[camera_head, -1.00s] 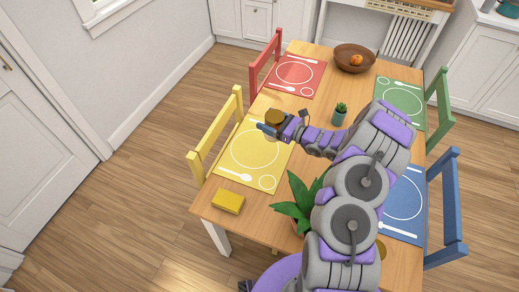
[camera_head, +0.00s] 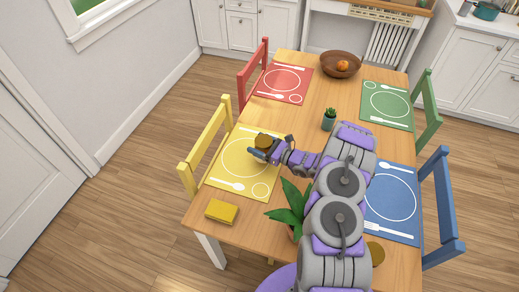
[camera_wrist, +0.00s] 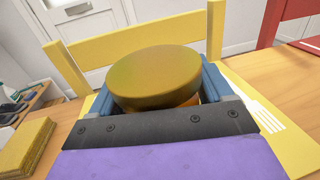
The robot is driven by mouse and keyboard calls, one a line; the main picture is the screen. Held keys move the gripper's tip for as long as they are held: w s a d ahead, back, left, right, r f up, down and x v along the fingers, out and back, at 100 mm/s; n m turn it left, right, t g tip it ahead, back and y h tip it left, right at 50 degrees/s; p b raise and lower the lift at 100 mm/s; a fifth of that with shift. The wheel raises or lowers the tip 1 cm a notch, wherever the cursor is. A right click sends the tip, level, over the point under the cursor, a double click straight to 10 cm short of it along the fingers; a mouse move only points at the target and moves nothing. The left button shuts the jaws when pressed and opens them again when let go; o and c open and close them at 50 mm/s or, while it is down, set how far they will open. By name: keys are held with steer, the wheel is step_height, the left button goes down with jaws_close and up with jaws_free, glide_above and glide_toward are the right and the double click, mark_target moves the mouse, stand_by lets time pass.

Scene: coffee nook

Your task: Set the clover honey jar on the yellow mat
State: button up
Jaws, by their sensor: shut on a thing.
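The honey jar (camera_head: 264,141) shows as a round brown-gold lid with a little amber below it. In the wrist view the lid (camera_wrist: 156,72) sits between the blue fingers of my gripper (camera_wrist: 160,95), which is shut on the jar. The jar's label and base are hidden. My gripper (camera_head: 263,151) is over the upper part of the yellow mat (camera_head: 222,170), which has a white plate, fork and spoon print. I cannot tell whether the jar's base touches the mat. The mat also shows in the wrist view (camera_wrist: 270,140).
A yellow box-like block (camera_head: 221,211) lies near the table's left corner. A yellow chair (camera_head: 205,143) stands beside the mat. A potted plant (camera_head: 290,207) and a small cactus (camera_head: 329,119) stand near my arm. Red, green and blue mats and a fruit bowl (camera_head: 340,64) are elsewhere.

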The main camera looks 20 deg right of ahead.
step_height(320, 180, down, 2)
steer(key=shift+d+f, duration=0.1)
steer(key=shift+f, duration=0.15)
steer(key=shift+d, duration=0.1)
steer(key=o, duration=1.4)
steer(key=shift+f, duration=0.1)
steer(key=shift+o, duration=0.2)
